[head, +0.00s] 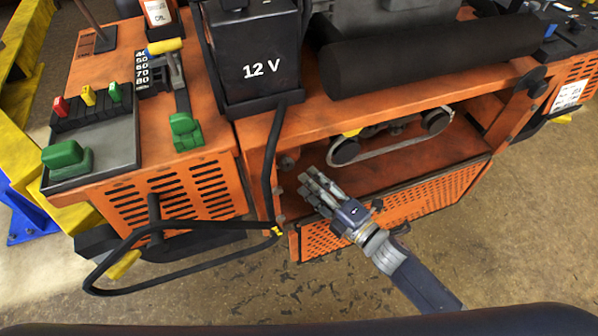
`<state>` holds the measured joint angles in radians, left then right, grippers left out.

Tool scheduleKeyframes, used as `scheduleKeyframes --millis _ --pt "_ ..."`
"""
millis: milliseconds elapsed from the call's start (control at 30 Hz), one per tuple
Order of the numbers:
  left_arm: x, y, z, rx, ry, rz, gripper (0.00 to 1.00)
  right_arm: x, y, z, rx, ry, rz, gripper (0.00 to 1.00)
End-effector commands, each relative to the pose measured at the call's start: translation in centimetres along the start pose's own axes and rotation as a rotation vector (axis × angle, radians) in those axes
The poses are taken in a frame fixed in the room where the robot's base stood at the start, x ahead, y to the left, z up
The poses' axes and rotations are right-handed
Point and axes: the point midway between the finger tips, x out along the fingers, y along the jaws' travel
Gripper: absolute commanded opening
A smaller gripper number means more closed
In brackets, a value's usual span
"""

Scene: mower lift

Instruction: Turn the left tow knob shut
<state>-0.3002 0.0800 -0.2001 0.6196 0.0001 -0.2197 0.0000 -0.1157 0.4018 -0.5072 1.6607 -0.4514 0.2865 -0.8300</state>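A small round dark knob (288,162) shows at the left end of the orange mower's open front bay. I take it for the left tow knob, but it is too small to tell how far it is turned. My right gripper (306,181) is in front of the bay, just below and to the right of that knob. Its fingers point up and left, look spread apart, and hold nothing that I can see. It appears apart from the knob. My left gripper is not in view.
A black 12 V battery (262,60) stands above the bay. A drive belt (390,148) on pulleys is inside it. A perforated orange panel (440,195) hangs open below. A black bent bar (180,272) juts out at left. The concrete floor at lower right is clear.

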Motion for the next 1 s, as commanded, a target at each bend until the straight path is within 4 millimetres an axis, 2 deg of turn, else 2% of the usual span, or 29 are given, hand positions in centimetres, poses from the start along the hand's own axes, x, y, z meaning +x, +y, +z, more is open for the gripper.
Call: scheduleKeyframes --millis 100,300,1000 --pt "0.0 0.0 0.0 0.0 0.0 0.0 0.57 -2.3 -0.1 0.0 0.001 0.0 -0.003 0.37" --pt "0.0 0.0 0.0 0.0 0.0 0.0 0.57 -4.4 -0.1 0.0 0.001 -0.001 -0.001 0.37" --pt "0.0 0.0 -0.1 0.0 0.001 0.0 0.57 -4.9 0.0 0.0 0.0 0.0 0.0 0.37"
